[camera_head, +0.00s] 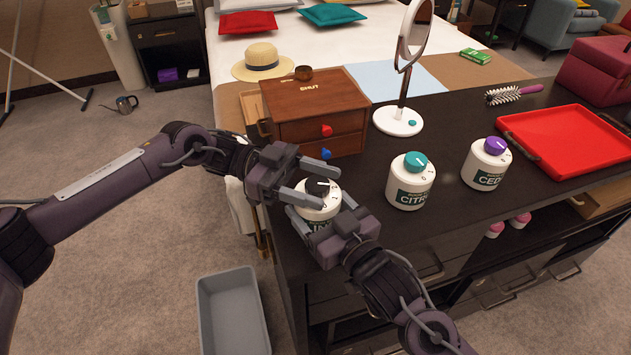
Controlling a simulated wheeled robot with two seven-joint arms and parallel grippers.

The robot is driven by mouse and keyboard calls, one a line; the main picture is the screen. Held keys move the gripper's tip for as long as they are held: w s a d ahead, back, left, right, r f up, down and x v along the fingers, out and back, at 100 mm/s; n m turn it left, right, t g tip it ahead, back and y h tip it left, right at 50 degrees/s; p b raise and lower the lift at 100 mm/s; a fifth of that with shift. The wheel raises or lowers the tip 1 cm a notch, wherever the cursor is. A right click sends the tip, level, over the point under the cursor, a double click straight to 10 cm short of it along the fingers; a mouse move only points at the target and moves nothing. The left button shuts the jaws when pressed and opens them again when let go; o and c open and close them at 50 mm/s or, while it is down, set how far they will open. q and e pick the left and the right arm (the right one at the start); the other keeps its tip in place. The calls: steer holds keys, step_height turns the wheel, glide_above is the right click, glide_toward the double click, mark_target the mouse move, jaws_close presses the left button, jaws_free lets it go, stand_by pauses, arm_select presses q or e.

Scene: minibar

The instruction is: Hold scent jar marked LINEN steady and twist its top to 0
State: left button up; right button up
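The LINEN scent jar (325,201) is white with a dark top (317,187) and a green label, of which only some letters show. It stands upright near the counter's front left corner, partly hidden by both grippers. My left gripper (324,186) is open, its two fingers apart on either side of the dark top. My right gripper (318,212) is at the jar's front, with a finger along the left of its body. Its other finger is mostly hidden, so I cannot tell whether it grips. The top's setting is too small to read.
A CITRUS-type jar (409,184) with a teal top and a CEDAR-type jar (485,166) with a purple top stand to the right. A wooden drawer box (311,97), a mirror (398,121) and a red tray (567,140) are behind. A grey bin (233,312) is on the floor.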

arm_select(q)
steer(key=v, duration=1.2)
steer(key=s+d+r+m+y, duration=0.1)
steer(key=d+r+m+y, duration=0.1)
steer(key=d+m, duration=0.1)
steer(key=s+d+r+m+t+y, duration=0.1)
steer(key=s+d+r+m+y, duration=0.1)
steer(key=r+m, duration=0.1)
steer(key=s+d+r+m+t+y, duration=0.1)
steer(key=d+r+m+y, duration=0.1)
steer(key=m, duration=0.3)
steer(key=shift+s+d+r, duration=0.15)
steer(key=shift+d, duration=0.25)
steer(key=shift+s+d+r, duration=0.1)
steer(key=shift+s+d, duration=0.05)
steer(key=shift+d, duration=0.3)
steer(key=s+a+r+m+t+y, duration=0.1)
steer(key=s+r+m+t+y, duration=0.1)
steer(key=m+t+y, duration=0.35)
steer(key=s+r+m+t+y, duration=0.1)
steer(key=r+m+t+y, duration=0.15)
steer(key=m, duration=0.55)
steer(key=shift+n+h, duration=0.25)
steer(key=shift+h, duration=0.25)
steer(key=x, duration=1.1)
steer(key=shift+s+f, duration=0.1)
steer(key=shift+s, duration=0.1)
